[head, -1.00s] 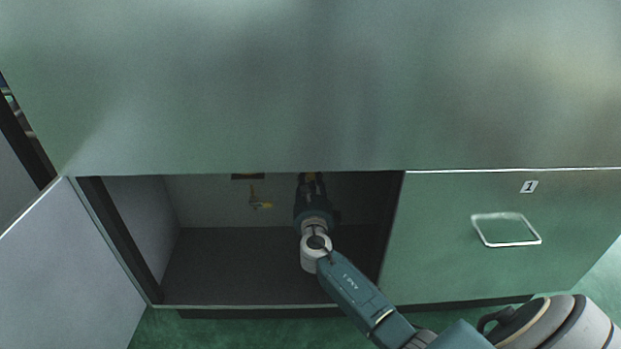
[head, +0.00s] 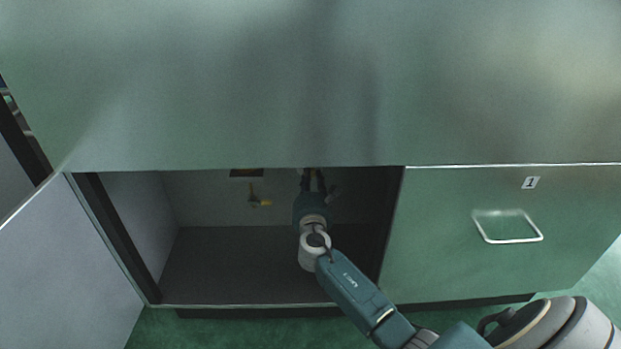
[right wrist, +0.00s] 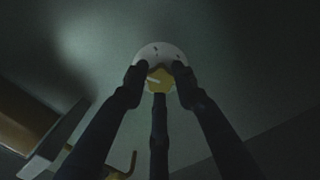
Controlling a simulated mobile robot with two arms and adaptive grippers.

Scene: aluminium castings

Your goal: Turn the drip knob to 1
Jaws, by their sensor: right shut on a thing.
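The drip knob (right wrist: 159,80) is yellow, with a white pointer line on its face pointing left and slightly down. It sits in front of a round white dial (right wrist: 157,51) with small red marks, too small to read. My right gripper (right wrist: 158,84) is shut on the knob, its fingers on both sides and one below. In the head view my right gripper (head: 313,180) reaches into the open cabinet compartment, where the knob is hidden. My left gripper is not in view.
A yellow-handled valve (head: 254,202) is on the back wall, left of my gripper. The cabinet's top panel (head: 230,90) hangs over the opening, an open door (head: 65,265) stands left, and a closed door with a handle (head: 508,238) is right.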

